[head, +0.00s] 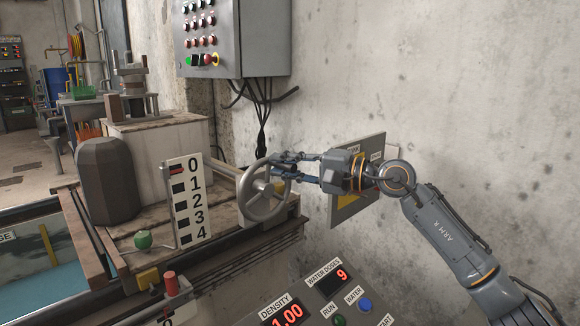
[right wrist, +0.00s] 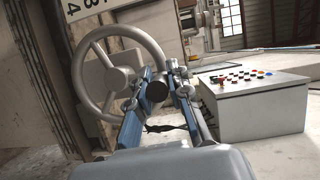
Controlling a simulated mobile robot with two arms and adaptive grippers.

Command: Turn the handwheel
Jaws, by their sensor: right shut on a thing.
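The grey handwheel (head: 263,187) stands on the side of the wooden-topped bench, in the middle of the head view. In the right wrist view the handwheel (right wrist: 117,78) shows its spokes, hub and rim at the upper left. My right gripper (head: 283,165) reaches in from the right at the wheel's upper right rim. Its blue fingers (right wrist: 161,88) are closed around a dark round-ended handle (right wrist: 160,91) at the wheel's edge. The fingers partly hide the grip. My left gripper is not in view.
A numbered plate (head: 186,200), 0 to 4, stands left of the wheel, with a red mark near 0. A panel with lit displays (head: 322,290) lies below. A yellow-marked wall plate (head: 360,185) is behind my right wrist. A control box (head: 233,38) hangs above.

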